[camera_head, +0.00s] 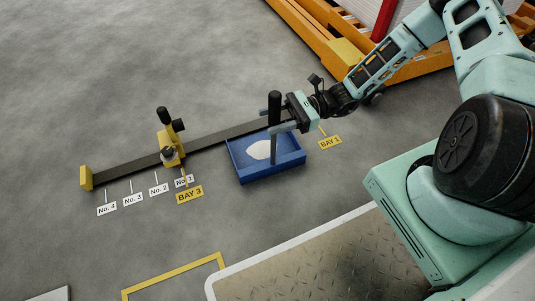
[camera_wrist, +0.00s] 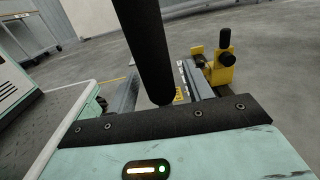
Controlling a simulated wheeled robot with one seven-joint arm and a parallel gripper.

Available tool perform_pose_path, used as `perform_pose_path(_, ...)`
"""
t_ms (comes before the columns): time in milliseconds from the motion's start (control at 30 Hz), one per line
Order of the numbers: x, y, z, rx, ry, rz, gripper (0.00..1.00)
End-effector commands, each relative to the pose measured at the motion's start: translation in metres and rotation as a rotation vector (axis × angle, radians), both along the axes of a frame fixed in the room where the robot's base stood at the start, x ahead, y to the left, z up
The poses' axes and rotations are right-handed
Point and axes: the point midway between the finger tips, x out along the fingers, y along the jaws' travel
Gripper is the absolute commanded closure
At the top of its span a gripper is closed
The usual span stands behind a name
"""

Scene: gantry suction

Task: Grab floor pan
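The floor pan appears to be the shallow blue tray (camera_head: 292,162) on the floor, with a pale white patch (camera_head: 259,150) in it. A black upright post (camera_head: 274,145) rises at the pan, dark and close in the wrist view (camera_wrist: 150,50). My gripper (camera_head: 274,121) is at the post above the pan, its two grey fingers spread on either side of it. The fingers look apart from the post, with a gap showing in the wrist view (camera_wrist: 162,92). Whether the post is fixed to the pan is hard to tell.
A long dark rail (camera_head: 222,134) runs behind the pan, bearing a yellow carriage (camera_head: 168,147) with a black knob. It has number labels, a BAY 3 sign (camera_head: 189,194) and a BAY 1 sign (camera_head: 330,142). Orange framing (camera_head: 315,38) stands behind.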

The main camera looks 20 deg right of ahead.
Motion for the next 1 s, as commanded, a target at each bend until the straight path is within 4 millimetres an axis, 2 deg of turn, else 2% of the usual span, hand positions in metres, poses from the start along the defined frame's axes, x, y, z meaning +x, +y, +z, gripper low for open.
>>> perform_pose_path(33, 0.0, -0.0002, 0.0, 0.0, 0.0, 0.0, 0.62)
perform_pose_path(167, 0.0, -0.0003, -0.0001, 0.0, 0.0, 0.0, 0.99)
perform_pose_path(200, 0.0001, -0.0003, -0.0001, 0.0, 0.0, 0.0, 1.0)
perform_pose_path(1000, 0.0008, -0.0007, -0.0006, -0.002, -0.002, -0.001, 1.0)
